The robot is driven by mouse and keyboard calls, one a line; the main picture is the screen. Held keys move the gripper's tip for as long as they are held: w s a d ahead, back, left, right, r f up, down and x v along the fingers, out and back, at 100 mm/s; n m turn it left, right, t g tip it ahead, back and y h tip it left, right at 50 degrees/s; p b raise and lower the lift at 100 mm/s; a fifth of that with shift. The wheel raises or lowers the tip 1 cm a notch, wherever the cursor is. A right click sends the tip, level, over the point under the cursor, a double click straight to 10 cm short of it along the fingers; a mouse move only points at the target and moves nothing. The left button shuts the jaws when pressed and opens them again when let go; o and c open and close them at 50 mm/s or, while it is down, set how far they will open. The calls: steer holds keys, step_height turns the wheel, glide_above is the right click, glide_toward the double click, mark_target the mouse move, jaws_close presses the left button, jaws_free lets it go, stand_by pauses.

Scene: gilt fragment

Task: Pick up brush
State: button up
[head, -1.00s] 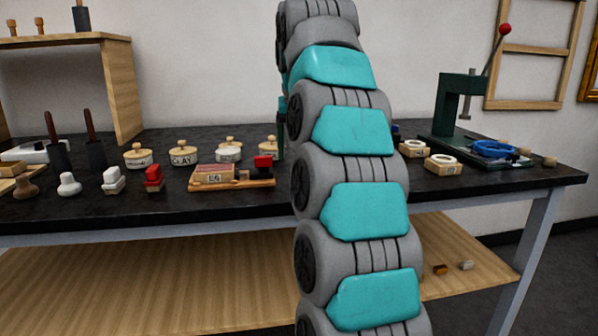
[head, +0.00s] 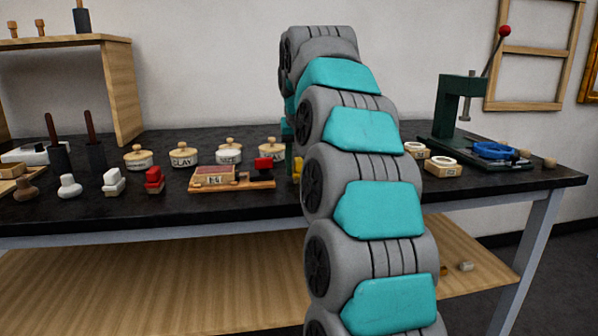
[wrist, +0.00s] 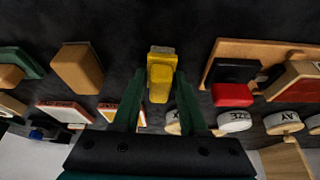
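A small yellow block-shaped thing (wrist: 161,76) stands on the dark tabletop between my fingertips in the wrist view. It may be the brush, but no bristles show clearly. My gripper (wrist: 157,80) has its two green fingers apart, one on each side of the yellow thing, with a gap visible at the left. In the head view, a sliver of the yellow thing (head: 297,168) shows beside my arm, below a green finger (head: 289,152). My arm hides most of both there.
A red block (head: 154,180) and a white block (head: 113,181) stand further left. A green press (head: 457,110) stands at right.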

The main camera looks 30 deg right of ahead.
mark_target(299, 158)
jaws_close()
steer(key=shift+r, duration=0.15)
stand_by(0.4)
steer(key=shift+r, duration=1.6)
steer(key=s+a+b, duration=0.1)
steer(key=s+a, duration=0.1)
steer(key=s, duration=0.5)
steer(key=s+a+r+b, duration=0.1)
steer(key=s+a, duration=0.2)
steer(key=s, duration=0.5)
steer(key=shift+a+r, duration=0.2)
steer(key=shift+r, duration=0.05)
steer(key=shift+c, duration=0.5)
jaws_free()
jaws_close()
